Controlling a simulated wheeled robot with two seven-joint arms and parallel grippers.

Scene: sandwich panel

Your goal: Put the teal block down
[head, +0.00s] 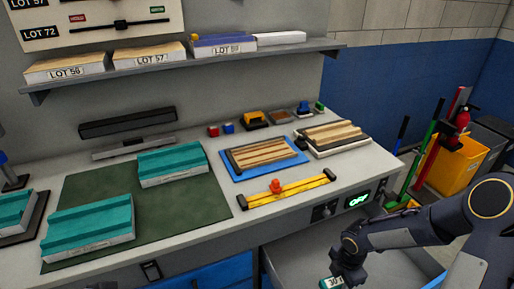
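One teal block (172,160) lies on the dark green mat (125,195), towards its far right. A second teal block (88,222) lies at the mat's near left edge. A third teal piece (14,210) sits on a dark base at the left picture edge. All have pale lower sides. My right gripper (347,277) is low at the bottom edge, in front of the bench and partly cut off. A small teal-and-white labelled thing (331,283) shows beside it; I cannot tell whether it is held. My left gripper is out of view.
A blue tray (236,172) with a wood-slatted panel and another slatted panel (331,137) stand on the bench's right half. A shelf (185,63) with labelled lots overhangs the back. A yellow bucket (455,160) stands right.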

